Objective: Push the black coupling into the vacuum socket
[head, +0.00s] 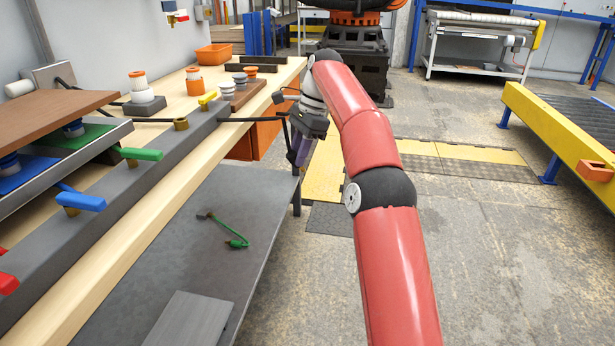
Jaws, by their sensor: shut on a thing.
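My gripper (302,156) hangs off the right edge of the bench, pointing down, its jaws closed. A thin black hose (250,119) runs right from the bench to beside the gripper. The black coupling in the jaws is too small and hidden to make out. The long grey manifold bar (150,165) lies along the bench, to the left of the gripper. It carries brass fittings (181,124) and yellow (207,98), green (141,154), blue (81,201) and red (7,283) handles. I cannot tell which fitting is the vacuum socket.
A brown board (50,112) rests at the left above blue and green pads. A green hose piece (236,242) lies on the lower grey table (200,245). Orange bins (268,138) stand behind my gripper. A yellow-framed conveyor (560,130) is at the right, with open floor before it.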

